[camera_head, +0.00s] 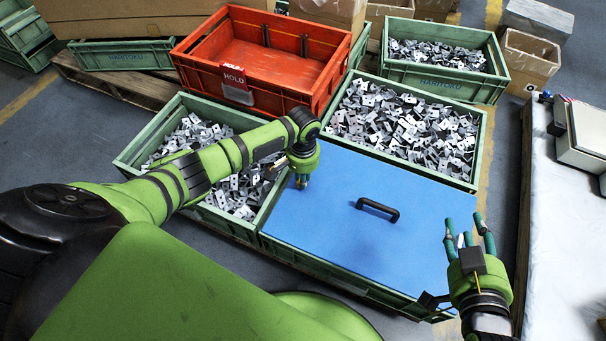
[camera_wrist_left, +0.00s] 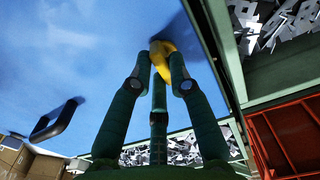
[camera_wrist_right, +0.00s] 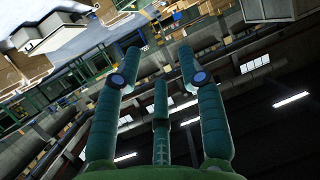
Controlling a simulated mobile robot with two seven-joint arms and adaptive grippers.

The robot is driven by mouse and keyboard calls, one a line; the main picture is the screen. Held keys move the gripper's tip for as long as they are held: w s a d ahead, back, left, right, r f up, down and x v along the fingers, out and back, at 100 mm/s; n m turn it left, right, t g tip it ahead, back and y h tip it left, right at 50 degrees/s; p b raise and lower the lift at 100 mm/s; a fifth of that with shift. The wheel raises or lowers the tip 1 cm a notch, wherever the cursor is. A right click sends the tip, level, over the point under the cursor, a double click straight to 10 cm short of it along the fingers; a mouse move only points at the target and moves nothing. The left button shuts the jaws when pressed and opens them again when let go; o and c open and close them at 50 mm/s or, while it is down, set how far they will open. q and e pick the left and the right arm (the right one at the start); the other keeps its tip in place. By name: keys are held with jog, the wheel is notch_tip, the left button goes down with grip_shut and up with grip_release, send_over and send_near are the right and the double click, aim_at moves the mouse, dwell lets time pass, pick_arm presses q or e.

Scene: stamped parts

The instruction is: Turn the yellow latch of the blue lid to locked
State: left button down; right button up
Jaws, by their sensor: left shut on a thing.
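The blue lid (camera_head: 340,205) lies flat on a green crate and has a black handle (camera_head: 378,208) near its middle. The lid also fills much of the left wrist view (camera_wrist_left: 80,70). The yellow latch (camera_wrist_left: 162,60) shows in the left wrist view near the lid's edge. My left gripper (camera_wrist_left: 160,62) is shut on the latch, its fingers covering part of it. In the head view my left gripper (camera_head: 302,180) points down at the lid's left corner and hides the latch. My right gripper (camera_head: 470,232) is open and empty, fingers up, beside the lid's right edge.
Green crates of stamped metal parts stand behind the lid (camera_head: 405,125) and left of it (camera_head: 190,135). A red crate (camera_head: 262,60) with a HOLD tag is stacked at the back. A pale table (camera_head: 570,220) stands at right.

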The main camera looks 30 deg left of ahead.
pick_arm(q)
jog(key=shift+r+m+p, duration=0.15)
jog(key=shift+m+p, duration=0.6)
jog(key=shift+m, duration=0.15)
jog(key=shift+s+m+p, duration=0.1)
jog(key=shift+m+p, duration=0.65)
jog(key=shift+m, duration=0.45)
pick_arm(e)
jog(key=s+d+f+m+g+h, duration=0.1)
jog(key=s+d+f+g+h, duration=0.35)
jog(key=s+f+g, duration=0.8)
pick_arm(q)
jog(key=shift+m+p, duration=0.5)
jog(key=shift+m, duration=1.6)
jog(key=m+p, duration=0.1)
jog(key=m, duration=0.1)
jog(key=shift+s+a+m, duration=0.1)
jog(key=shift+m, duration=2.5)
pick_arm(e)
jog(key=shift+w+d+f+t+y, duration=0.1)
jog(key=shift+d+f+t+y, duration=0.25)
jog(key=shift+f, duration=0.45)
jog(key=shift+d+f+t+y, duration=0.15)
jog(key=shift+f+t, duration=0.25)
jog(key=shift+f, duration=0.4)
jog(key=shift+w+d+f+t+y, duration=0.1)
jog(key=shift+d+f+t+y, duration=0.25)
jog(key=shift+f, duration=0.45)
jog(key=shift+a, duration=0.1)
